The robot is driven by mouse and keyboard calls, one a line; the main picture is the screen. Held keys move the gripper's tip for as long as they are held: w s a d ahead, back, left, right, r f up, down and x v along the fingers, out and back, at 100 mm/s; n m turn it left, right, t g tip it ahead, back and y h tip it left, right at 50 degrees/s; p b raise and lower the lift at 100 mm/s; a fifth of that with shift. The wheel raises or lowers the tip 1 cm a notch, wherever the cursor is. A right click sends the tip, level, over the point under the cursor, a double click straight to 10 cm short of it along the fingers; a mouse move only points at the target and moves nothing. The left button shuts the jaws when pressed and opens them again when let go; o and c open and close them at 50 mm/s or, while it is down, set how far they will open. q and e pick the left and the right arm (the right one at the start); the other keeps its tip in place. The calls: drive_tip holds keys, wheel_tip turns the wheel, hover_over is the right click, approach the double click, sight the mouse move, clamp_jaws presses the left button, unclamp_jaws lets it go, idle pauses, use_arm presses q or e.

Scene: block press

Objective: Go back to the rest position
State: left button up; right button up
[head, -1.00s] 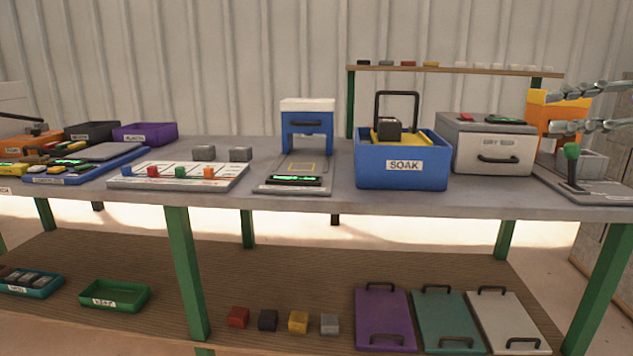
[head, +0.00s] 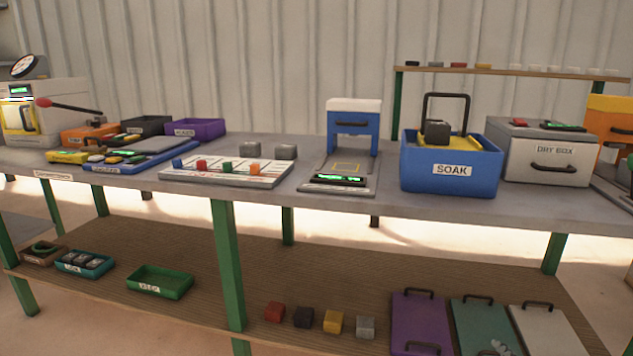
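Only a small grey metallic piece, seemingly a tip of my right gripper (head: 499,347), shows at the bottom edge of the head view, in front of the teal panel (head: 484,318) on the lower shelf. The rest of it is cut off, so I cannot tell whether it is open or shut. My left gripper is not in view. The bench (head: 330,198) stands ahead with the blue SOAK bin (head: 450,171), which holds a dark block (head: 437,132).
A grey dry box (head: 550,155) stands right of the bin. Blocks and panels rest on the lower shelf (head: 230,285).

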drive_tip(key=s+a+f+m+g, duration=0.3)
drive_tip(key=s+f, duration=0.3)
drive_tip(key=s, duration=0.3)
drive_tip(key=s+a+f+m+g+y, duration=0.1)
drive_tip(key=s+a+f+m+g, duration=0.2)
drive_tip(key=s+f, duration=0.3)
drive_tip(key=s+a+f+m+g, duration=0.3)
drive_tip(key=s+a+f+g, duration=0.1)
drive_tip(key=s, duration=0.8)
wheel_tip(320, 180, down, 3)
drive_tip(key=shift+s+a+r+m+y, duration=0.15)
drive_tip(key=shift+a+m+y, duration=0.2)
drive_tip(key=shift+a, duration=0.2)
